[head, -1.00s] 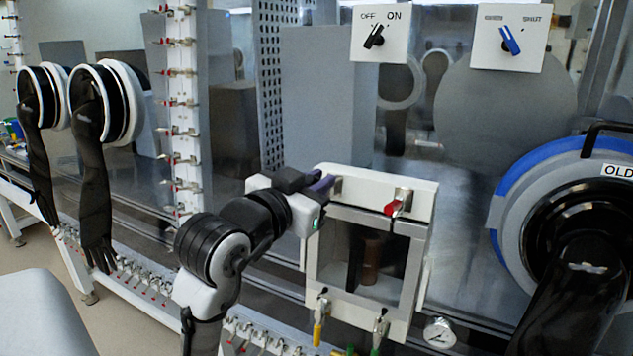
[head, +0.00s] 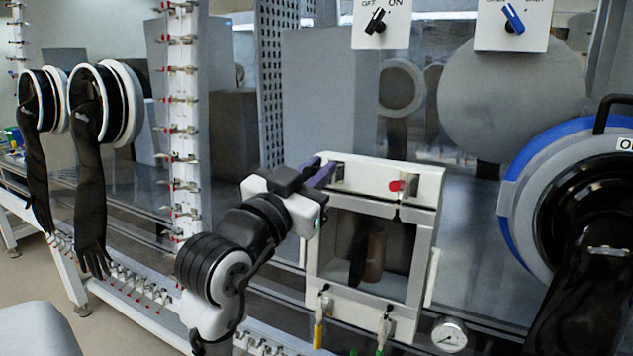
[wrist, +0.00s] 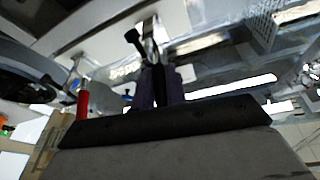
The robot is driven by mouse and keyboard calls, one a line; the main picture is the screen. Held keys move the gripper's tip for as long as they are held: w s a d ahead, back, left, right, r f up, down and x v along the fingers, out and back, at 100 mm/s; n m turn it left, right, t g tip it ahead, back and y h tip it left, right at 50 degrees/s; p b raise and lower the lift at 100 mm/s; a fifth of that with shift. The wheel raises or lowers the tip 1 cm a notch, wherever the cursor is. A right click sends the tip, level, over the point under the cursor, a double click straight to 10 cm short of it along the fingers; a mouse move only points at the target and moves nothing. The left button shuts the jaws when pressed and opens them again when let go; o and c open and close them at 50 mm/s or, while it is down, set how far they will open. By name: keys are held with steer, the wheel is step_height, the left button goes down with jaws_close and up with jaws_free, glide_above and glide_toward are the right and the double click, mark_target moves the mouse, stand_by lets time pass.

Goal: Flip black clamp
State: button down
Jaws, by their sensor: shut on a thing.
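The black clamp (head: 337,172) is a small metal toggle clamp at the top left of a white-framed hatch (head: 428,200). In the wrist view the clamp (wrist: 150,35) has a bright metal body and a black tip to its left. My gripper (head: 322,174) reaches it from the left with purple fingers. In the wrist view my gripper (wrist: 157,88) is shut on the black clamp's dark handle, which is mostly hidden between the fingers.
A red-handled clamp (head: 398,186) sits right of the black one; yellow (head: 318,330) and green (head: 382,340) handles hang below. A gauge (head: 449,334) and a large blue-rimmed glove port (head: 515,190) are at right. Switch panels (head: 380,25) are above.

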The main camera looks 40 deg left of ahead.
steer(key=c, duration=1.4)
jaws_free()
steer(key=shift+c, duration=0.2)
steer(key=b+v, duration=0.4)
steer(key=v, duration=0.9)
steer(key=shift+s, duration=0.45)
